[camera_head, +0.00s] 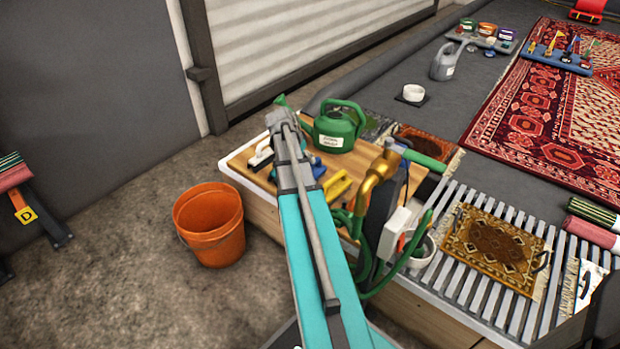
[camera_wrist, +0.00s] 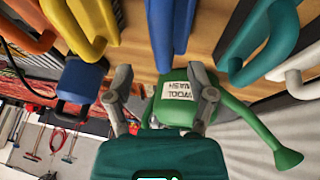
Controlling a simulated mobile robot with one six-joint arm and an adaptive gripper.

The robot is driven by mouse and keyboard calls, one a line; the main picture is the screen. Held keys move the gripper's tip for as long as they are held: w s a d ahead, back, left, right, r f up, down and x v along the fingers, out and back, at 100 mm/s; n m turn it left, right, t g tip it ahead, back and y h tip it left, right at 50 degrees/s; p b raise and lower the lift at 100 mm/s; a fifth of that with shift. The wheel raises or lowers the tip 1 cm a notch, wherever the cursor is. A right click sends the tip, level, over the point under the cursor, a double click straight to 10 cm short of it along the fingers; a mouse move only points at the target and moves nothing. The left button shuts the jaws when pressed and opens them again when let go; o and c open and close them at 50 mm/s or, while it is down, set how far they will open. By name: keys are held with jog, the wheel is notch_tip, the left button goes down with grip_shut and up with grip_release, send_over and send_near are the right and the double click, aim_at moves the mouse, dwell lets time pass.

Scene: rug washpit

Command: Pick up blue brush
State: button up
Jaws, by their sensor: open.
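The blue brush (camera_wrist: 168,35) stands out at the top middle of the wrist view, in a row of coloured handles on the wooden bench top. A little of it shows in the head view (camera_head: 318,168) beside my arm, which hides the rest. My gripper (camera_wrist: 160,72) is open, its two fingers spread to either side of the blue brush's line in the wrist view. Nothing is held between them. I cannot tell the exact gap to the brush.
Yellow (camera_wrist: 92,18), orange (camera_wrist: 35,12), teal (camera_wrist: 262,38) and white (camera_wrist: 300,65) handles flank the brush. A green watering can (camera_head: 338,125) stands close behind. Brass taps and green hose (camera_head: 378,180) are to the right. An orange bucket (camera_head: 210,225) stands on the floor.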

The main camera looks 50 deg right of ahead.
aim_at(318, 169)
jog(key=shift+f, duration=0.1)
jog(key=b+x, duration=0.3)
jog(key=shift+w+f, duration=0.1)
jog(key=shift+w, duration=0.1)
jog(key=shift+b+x, duration=0.9)
jog(key=shift+x, duration=0.05)
jog(key=shift+c, duration=0.3)
grip_shut()
